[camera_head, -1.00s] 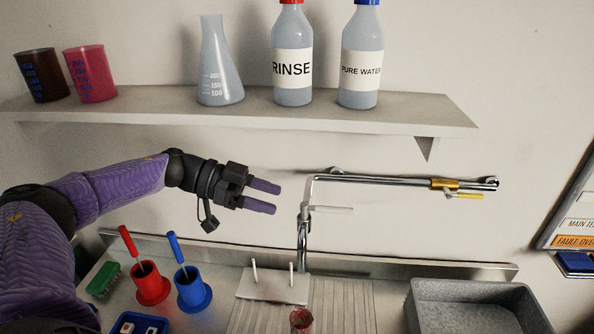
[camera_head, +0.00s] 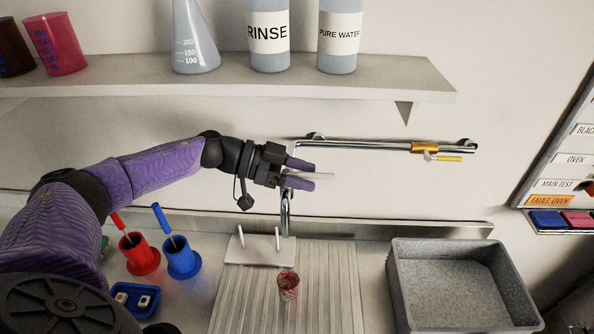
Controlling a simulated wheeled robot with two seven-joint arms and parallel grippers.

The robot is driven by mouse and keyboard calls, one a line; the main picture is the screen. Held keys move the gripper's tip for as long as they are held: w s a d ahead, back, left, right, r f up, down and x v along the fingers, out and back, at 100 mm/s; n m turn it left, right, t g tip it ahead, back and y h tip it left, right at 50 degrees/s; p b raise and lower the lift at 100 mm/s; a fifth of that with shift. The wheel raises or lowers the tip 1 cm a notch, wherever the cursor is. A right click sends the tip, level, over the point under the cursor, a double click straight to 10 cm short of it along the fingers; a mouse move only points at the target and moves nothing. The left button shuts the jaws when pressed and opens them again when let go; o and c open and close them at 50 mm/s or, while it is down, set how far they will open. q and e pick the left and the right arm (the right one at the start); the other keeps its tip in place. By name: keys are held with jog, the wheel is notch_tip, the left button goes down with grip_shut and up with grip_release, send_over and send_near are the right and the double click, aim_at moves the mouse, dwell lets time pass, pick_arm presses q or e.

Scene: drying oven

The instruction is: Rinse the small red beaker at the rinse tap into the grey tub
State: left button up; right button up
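The small red beaker (camera_head: 288,286) stands on the ribbed draining board, its wall mottled red. A chrome tap (camera_head: 286,212) rises behind it, with a pale lever (camera_head: 323,176) near its top. My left gripper (camera_head: 308,173) is at that lever, its two purple fingers apart and pointing right. The lever overlaps the fingers in the picture; I cannot tell whether they touch. A chrome wall pipe (camera_head: 370,145) with a brass valve and yellow handle runs to the right behind. The grey tub (camera_head: 398,293) stands at the lower right and looks empty. My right gripper is not in view.
A shelf (camera_head: 220,84) above holds a flask, two bottles and larger beakers. A red holder (camera_head: 139,254), a blue holder (camera_head: 182,258) and a small blue tray (camera_head: 135,300) stand left. A white pegged block (camera_head: 252,250) is behind the beaker.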

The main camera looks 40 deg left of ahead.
pick_arm(q)
grip_shut()
